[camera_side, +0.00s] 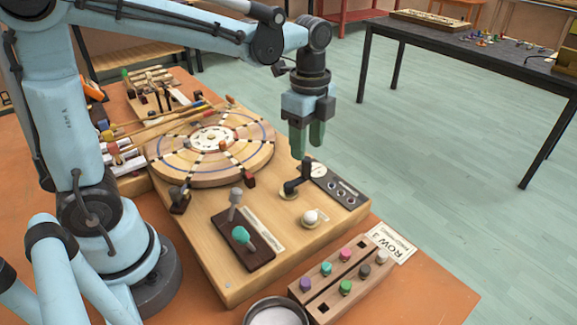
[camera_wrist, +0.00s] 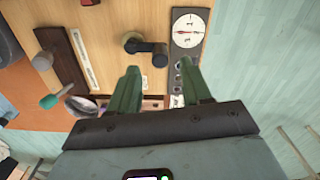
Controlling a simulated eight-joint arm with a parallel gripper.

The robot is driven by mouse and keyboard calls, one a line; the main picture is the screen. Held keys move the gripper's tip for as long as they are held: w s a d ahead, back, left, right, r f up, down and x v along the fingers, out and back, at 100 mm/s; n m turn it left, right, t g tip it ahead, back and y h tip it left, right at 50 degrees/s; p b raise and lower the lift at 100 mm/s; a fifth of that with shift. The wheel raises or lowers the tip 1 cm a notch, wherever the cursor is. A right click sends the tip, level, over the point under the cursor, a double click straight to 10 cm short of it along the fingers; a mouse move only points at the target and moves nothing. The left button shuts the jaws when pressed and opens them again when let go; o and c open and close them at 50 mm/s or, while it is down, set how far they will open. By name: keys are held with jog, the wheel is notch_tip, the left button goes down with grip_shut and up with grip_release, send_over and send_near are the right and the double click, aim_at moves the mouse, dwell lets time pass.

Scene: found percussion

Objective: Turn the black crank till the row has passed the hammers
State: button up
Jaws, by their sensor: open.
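The black crank (camera_side: 298,182) stands on the wooden base board, its upright handle at the end of a short arm. It also shows in the wrist view (camera_wrist: 147,47), above the gap between my fingertips. My gripper (camera_side: 306,151) points down just over the crank handle, its two green fingers apart with nothing between them. They also show in the wrist view (camera_wrist: 161,78). In the side view, the fingertips overlap the handle's top, so contact is hard to tell. The round wooden disc (camera_side: 180,166) carries rings of small pegs. Small dark blocks stand at its rim; I cannot tell which are hammers.
A dial panel (camera_side: 332,184) lies beside the crank, and a white knob (camera_side: 310,216) in front. A dark plate with two levers (camera_side: 243,249) is to the left. A peg rack (camera_side: 327,296), a ROW 3 card (camera_side: 392,243) and a bowl (camera_side: 275,311) are nearer the camera.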

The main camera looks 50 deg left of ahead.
aim_at(305, 175)
jog(key=shift+f, duration=2.8)
jog(key=shift+c, duration=0.2)
grip_shut()
